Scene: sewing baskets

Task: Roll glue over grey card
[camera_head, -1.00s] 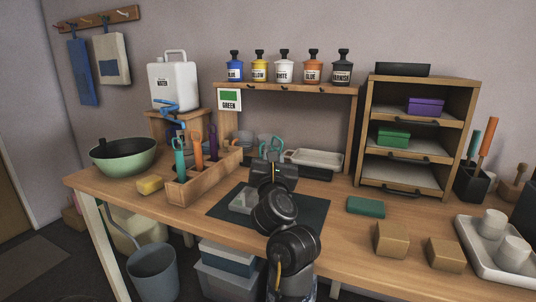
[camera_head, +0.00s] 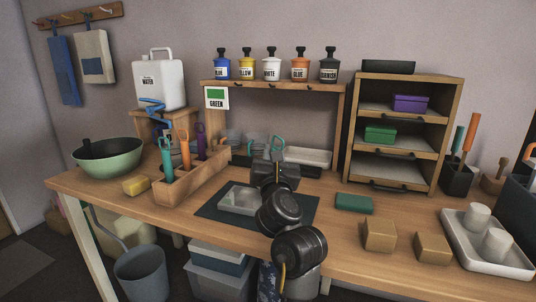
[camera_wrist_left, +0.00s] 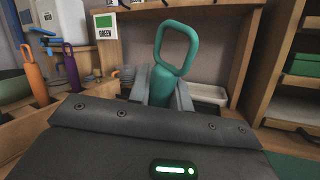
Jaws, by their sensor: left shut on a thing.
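My left gripper (camera_head: 277,158) is shut on a teal tool with a loop handle (camera_head: 279,143), held upright above the back of the dark mat (camera_head: 292,213). The wrist view shows the teal tool (camera_wrist_left: 163,85) between the fingers; its lower end is hidden. The bottle with the orange label (camera_head: 300,66), apparently glue, stands on the top ledge. My right gripper is not in view.
A wooden tool rack (camera_head: 190,185) with upright coloured handles stands left of the mat. A drawer shelf (camera_head: 352,120) stands at the back right.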

